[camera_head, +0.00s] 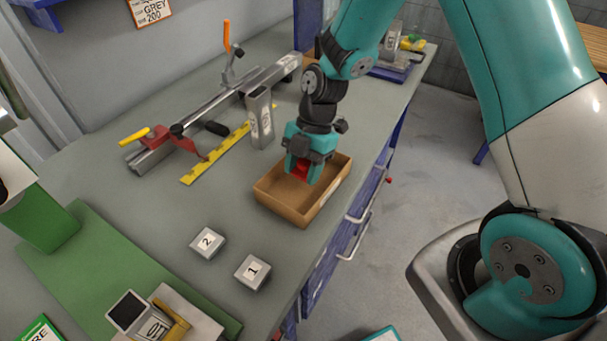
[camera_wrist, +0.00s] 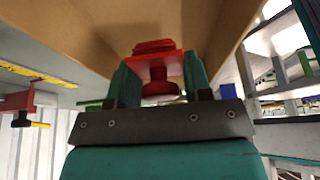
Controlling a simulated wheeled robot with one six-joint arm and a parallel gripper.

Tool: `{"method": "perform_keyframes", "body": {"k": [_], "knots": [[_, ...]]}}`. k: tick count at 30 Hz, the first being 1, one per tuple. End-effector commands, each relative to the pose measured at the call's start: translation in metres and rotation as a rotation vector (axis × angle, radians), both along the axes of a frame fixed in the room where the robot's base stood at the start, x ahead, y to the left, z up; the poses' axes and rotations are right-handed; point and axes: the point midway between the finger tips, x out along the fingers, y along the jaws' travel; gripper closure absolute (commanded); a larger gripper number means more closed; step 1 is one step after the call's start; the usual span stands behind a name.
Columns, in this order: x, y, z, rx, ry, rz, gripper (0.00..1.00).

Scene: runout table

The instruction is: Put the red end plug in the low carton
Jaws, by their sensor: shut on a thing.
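The red end plug (camera_head: 301,171) is between the fingers of my gripper (camera_head: 303,172), which is shut on it. The plug also shows in the wrist view (camera_wrist: 158,70), held between the two teal fingertips. The low carton (camera_head: 289,210) is a shallow, open brown box on the grey table near its right edge. In the head view my gripper points down over the carton, with the plug at its opening. The wrist view shows brown carton wall (camera_wrist: 215,35) close around the plug. Whether the plug touches the carton's floor I cannot tell.
Blocks marked 2 (camera_head: 208,243) and 1 (camera_head: 252,272) lie nearer. A green machine bed (camera_head: 90,265) is at the lower left.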

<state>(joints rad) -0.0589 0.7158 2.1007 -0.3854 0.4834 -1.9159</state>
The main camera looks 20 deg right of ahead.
Motion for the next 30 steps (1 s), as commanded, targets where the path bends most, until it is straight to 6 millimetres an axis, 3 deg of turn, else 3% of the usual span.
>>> {"method": "perform_keyframes", "body": {"k": [6, 16, 17, 20, 30], "knots": [[0.0, 0.0, -0.026, 0.0, 0.002, 0.0, 0.85], [0.0, 0.0, -0.031, 0.0, 0.001, 0.0, 0.85], [0.0, 0.0, -0.031, 0.0, 0.0, 0.0, 0.52], [0.0, 0.0, -0.029, 0.0, 0.002, -0.001, 0.29], [0.0, 0.0, -0.025, -0.001, 0.001, -0.001, 0.29]]}}
